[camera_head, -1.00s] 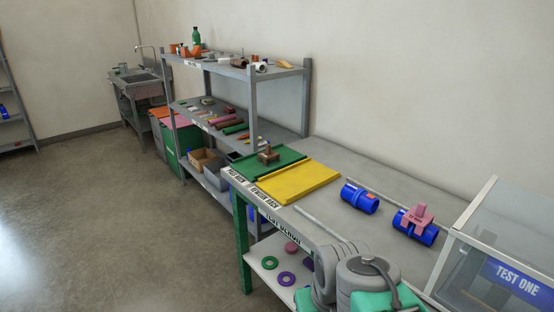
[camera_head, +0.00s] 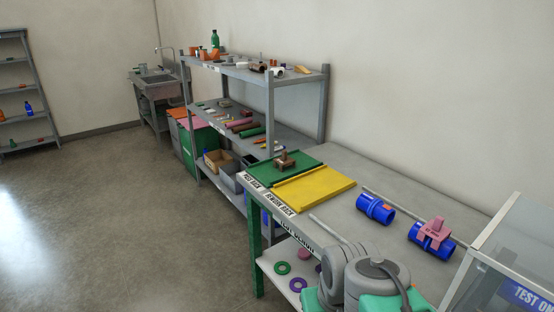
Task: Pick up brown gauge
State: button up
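A small brown gauge (camera_head: 284,163) stands on the green tray (camera_head: 262,172) at the far left end of the workbench. It looks like a block with a raised part on top. My arm (camera_head: 365,275), grey with green parts, shows at the bottom of the view, on the near side of the bench. It is well apart from the gauge. My gripper is not visible in this view.
A yellow tray (camera_head: 313,191) lies beside the green one. Blue pipe pieces (camera_head: 375,208) lie on the bench, one with a pink clamp (camera_head: 435,231). A clear-sided test box (camera_head: 515,255) stands at right. A shelf rack (camera_head: 270,110) stands beyond. Floor (camera_head: 120,220) at left is clear.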

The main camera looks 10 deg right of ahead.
aim_at(286, 160)
jog(key=u, duration=0.75)
jog(key=i, duration=1.1)
jog(key=u, duration=0.65)
jog(key=i, duration=1.1)
jog(key=z, duration=0.75)
jog(key=i, duration=0.8)
jog(key=z, duration=1.2)
jog(key=i, duration=0.4)
jog(key=z, duration=0.35)
